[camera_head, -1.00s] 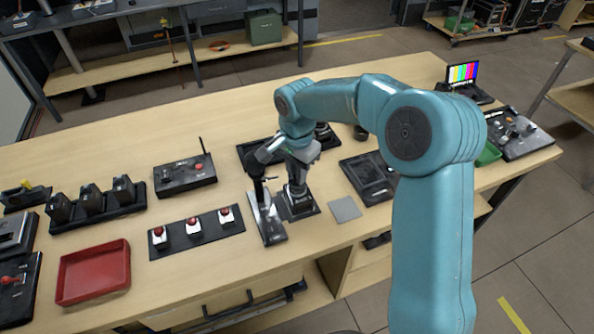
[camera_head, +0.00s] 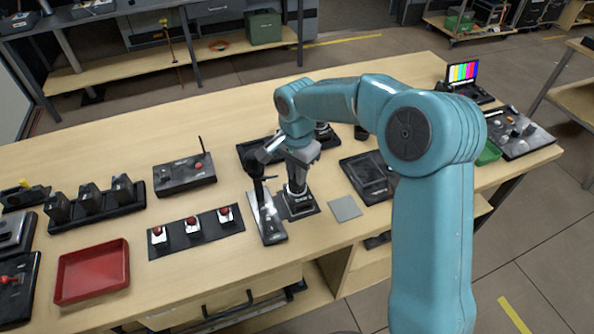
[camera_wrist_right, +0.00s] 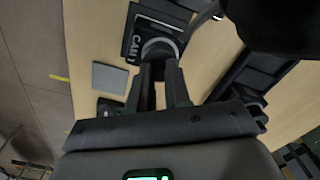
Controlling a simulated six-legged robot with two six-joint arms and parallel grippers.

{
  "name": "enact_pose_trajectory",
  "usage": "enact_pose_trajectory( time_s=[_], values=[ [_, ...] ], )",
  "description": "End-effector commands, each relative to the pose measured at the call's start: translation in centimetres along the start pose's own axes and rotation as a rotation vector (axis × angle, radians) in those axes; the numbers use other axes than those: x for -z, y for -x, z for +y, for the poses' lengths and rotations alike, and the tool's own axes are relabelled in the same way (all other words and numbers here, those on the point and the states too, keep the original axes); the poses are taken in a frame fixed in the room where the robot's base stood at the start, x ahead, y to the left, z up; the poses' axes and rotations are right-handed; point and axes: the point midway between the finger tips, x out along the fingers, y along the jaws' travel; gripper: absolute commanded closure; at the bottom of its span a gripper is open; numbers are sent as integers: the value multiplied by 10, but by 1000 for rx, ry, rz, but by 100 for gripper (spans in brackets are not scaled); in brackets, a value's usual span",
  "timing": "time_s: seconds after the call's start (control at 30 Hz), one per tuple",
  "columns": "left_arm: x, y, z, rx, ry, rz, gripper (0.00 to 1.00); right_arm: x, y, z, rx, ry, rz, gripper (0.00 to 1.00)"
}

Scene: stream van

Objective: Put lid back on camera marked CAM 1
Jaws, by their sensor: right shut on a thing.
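The camera marked CAM 1 (camera_head: 297,203) stands on a dark base plate near the middle of the table. Its label plate (camera_wrist_right: 139,40) reads CAM 1 in the right wrist view. My right gripper (camera_head: 297,172) is directly above this camera, pointing down. In the right wrist view the right gripper (camera_wrist_right: 160,72) has its two fingers close around a round grey part, which looks like the lid (camera_wrist_right: 160,48). The lid is at the camera's top; whether it is fully seated cannot be told. My left gripper is not in view.
A dark upright stand on a metal plate (camera_head: 267,222) is close to the left of the camera. A grey square pad (camera_head: 344,208) and a black panel (camera_head: 366,178) lie to its right. A red tray (camera_head: 92,272) and a button strip (camera_head: 196,232) are further left.

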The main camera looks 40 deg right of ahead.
Motion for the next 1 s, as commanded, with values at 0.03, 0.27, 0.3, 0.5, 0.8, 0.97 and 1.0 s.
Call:
enact_pose_trajectory(
  time_s=[0.03,0.27,0.3,0.5,0.8,0.97,1.0],
  values=[
    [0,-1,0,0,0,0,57,0,0,0,0,0,0,100],
    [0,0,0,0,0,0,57,0,0,0,1,0,0,100],
    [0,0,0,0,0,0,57,0,0,0,1,0,0,100],
    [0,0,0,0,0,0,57,0,0,0,1,0,0,53],
    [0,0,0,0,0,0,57,0,0,0,0,0,0,27],
    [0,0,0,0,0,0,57,0,0,0,0,0,0,27],
    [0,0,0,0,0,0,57,0,0,0,0,0,0,27]
  ],
)
